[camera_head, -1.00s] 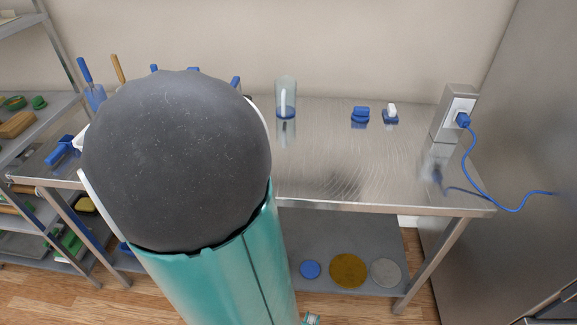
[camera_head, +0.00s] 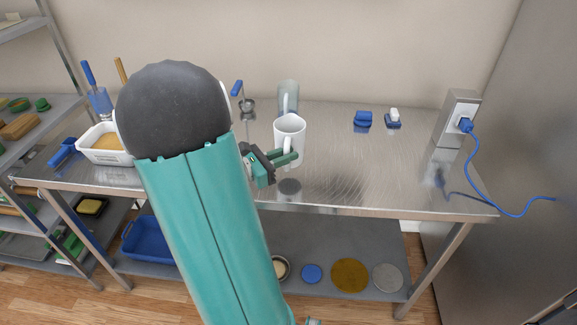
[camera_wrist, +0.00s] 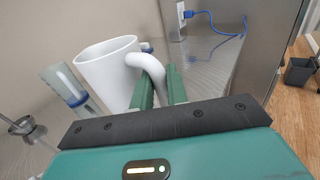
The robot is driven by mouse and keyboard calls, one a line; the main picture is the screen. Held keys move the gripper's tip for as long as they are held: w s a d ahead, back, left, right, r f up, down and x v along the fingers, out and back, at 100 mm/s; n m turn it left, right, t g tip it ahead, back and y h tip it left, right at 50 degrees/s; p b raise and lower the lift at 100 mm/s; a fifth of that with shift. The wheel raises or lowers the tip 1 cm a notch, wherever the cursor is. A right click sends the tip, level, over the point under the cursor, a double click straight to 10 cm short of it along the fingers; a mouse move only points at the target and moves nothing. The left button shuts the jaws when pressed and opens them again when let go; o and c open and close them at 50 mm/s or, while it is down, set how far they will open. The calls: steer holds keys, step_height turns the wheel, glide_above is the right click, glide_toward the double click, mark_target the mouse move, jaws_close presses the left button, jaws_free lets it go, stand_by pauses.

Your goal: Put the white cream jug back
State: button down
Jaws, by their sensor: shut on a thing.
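The white cream jug (camera_head: 289,133) is upright in my gripper (camera_head: 287,158), above the steel table in the head view. In the wrist view the jug (camera_wrist: 108,68) shows at upper left, its handle (camera_wrist: 150,75) between the two green fingers of my gripper (camera_wrist: 160,86). The gripper is shut on the handle. The jug appears to be held a little above the table top; its base is partly hidden by the fingers.
A clear cylinder with a blue base (camera_wrist: 68,88) stands behind the jug. A white tub (camera_head: 104,144) is at the left. Blue items (camera_head: 362,119) and a socket post (camera_head: 457,115) with a blue cable are at the right. The table (camera_head: 400,170) is clear at front right.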

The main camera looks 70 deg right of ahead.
mark_target(289, 165)
steer(key=shift+s+d+f, duration=0.2)
steer(key=shift+d+f, duration=0.6)
steer(key=shift+f, duration=0.15)
steer(key=shift+d+f, duration=0.1)
steer(key=shift+f, duration=1.55)
steer(key=shift+f, duration=0.2)
steer(key=c, duration=1.4)
jaws_free()
steer(key=shift+r, duration=0.25)
steer(key=v, duration=1.2)
steer(key=shift+f, duration=0.1)
